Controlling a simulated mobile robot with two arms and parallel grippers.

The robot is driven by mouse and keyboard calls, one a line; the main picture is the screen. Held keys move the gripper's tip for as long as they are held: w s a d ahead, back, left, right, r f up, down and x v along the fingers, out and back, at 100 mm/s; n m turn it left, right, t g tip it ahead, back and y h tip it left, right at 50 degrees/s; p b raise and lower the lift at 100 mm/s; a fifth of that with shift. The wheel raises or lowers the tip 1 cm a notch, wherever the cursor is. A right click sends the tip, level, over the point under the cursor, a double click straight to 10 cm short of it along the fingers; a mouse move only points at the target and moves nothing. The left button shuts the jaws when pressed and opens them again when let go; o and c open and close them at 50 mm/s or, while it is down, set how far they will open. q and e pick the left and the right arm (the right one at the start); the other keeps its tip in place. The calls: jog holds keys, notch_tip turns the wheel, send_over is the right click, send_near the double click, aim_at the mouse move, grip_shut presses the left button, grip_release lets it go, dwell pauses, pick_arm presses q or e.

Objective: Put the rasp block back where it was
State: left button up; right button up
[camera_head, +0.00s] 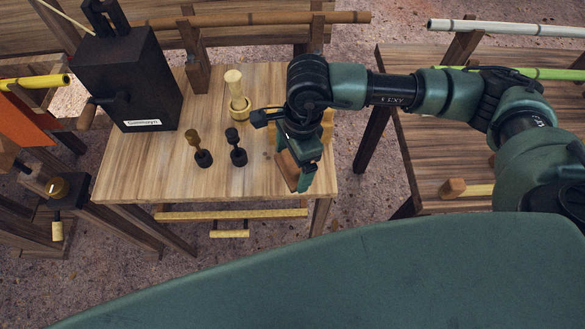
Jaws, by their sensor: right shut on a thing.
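My right gripper (296,168) reaches in from the right and points down over the right front part of the small wooden table (135,165). It is shut on a reddish-brown block, which looks like the rasp block (288,172). The gripper covers part of the block. I cannot tell whether the block touches the table top. My left gripper is not in view.
A dark box (127,85) stands at the table's left. Two dark-based tools (237,152) and a pale wooden tool (236,95) stand mid-table. A tan piece (328,124) shows behind my gripper. Another table (430,130) with a small block (452,187) is at right.

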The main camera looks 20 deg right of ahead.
notch_tip(320, 180, down, 4)
jog(key=shift+r+p, duration=0.1)
jog(key=shift+p, duration=0.25)
jog(key=shift+f, duration=0.25)
jog(key=shift+f, duration=0.1)
jog(key=shift+f+b, duration=0.15)
jog(key=shift+b, duration=0.15)
jog(key=o, duration=1)
jog(key=shift+o, duration=0.2)
jog(key=shift+r, duration=0.2)
